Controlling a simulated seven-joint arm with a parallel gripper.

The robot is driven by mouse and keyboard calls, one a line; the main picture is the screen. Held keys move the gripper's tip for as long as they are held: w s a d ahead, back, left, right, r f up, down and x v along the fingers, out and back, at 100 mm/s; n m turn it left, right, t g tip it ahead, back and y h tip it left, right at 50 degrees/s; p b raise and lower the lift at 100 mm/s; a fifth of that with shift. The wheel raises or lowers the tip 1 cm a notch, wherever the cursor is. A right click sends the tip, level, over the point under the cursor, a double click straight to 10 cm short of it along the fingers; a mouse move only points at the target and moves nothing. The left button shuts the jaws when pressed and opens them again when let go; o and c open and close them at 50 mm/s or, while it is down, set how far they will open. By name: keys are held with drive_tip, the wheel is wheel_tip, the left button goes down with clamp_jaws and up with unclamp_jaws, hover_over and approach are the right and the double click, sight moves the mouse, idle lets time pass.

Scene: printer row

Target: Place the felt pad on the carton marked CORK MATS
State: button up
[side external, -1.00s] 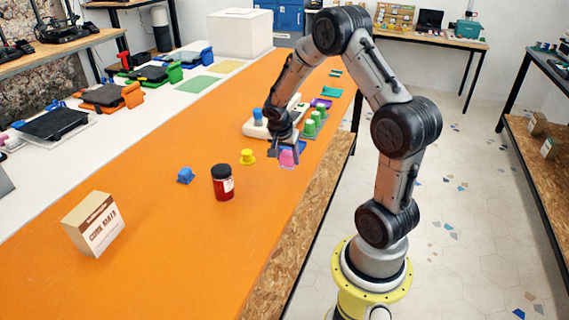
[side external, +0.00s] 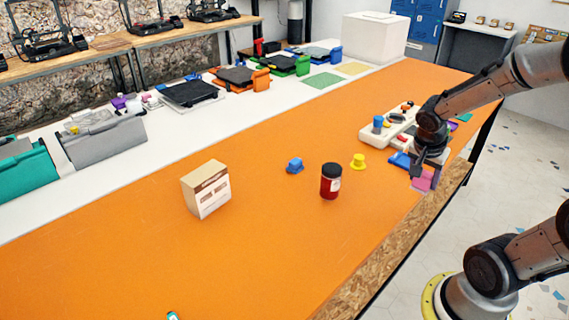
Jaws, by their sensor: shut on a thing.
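The carton marked CORK MATS (side external: 207,190) is a tan box with a white printed face. It stands on the orange table at the left of the middle, and its lettering is too small to read clearly now. My gripper (side external: 423,171) is at the right, over the table's near edge and far from the carton. It is shut on a pink piece (side external: 424,183), which looks like the felt pad. The fingers hide part of the piece.
A dark-lidded red jar (side external: 331,182), a blue piece (side external: 295,166) and a yellow piece (side external: 358,161) stand between the carton and my gripper. A white tray (side external: 374,138) with coloured pieces lies behind my gripper. The orange table (side external: 130,260) is clear around the carton.

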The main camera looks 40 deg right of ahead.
drive_tip(key=shift+s+n, duration=0.15)
drive_tip(key=shift+n, duration=0.15)
drive_tip(key=w+a+r+n+t+y, duration=0.1)
drive_tip(key=w+a+r+n, duration=0.25)
drive_tip(key=w, duration=0.35)
drive_tip(key=w+a+r+n+t, duration=0.2)
drive_tip(key=w+a+r+n, duration=0.15)
drive_tip(key=w, duration=0.45)
drive_tip(key=w+a+r+n+t+y, duration=0.1)
drive_tip(key=w+a+r+n, duration=0.1)
drive_tip(key=w+r+n, duration=0.4)
drive_tip(key=w+a+n+y, duration=0.2)
drive_tip(key=w+a, duration=0.8)
drive_tip(key=a, duration=0.3)
drive_tip(key=n, duration=0.2)
approach(200, 170)
drive_tip(key=shift+w+d+f+t, duration=0.35)
drive_tip(key=shift+w+f, duration=0.1)
drive_tip(key=shift+f, duration=0.15)
drive_tip(key=shift+w+f, duration=0.4)
drive_tip(key=shift+f, duration=0.15)
drive_tip(key=shift+a+f, duration=0.1)
drive_tip(key=shift+f, duration=1.45)
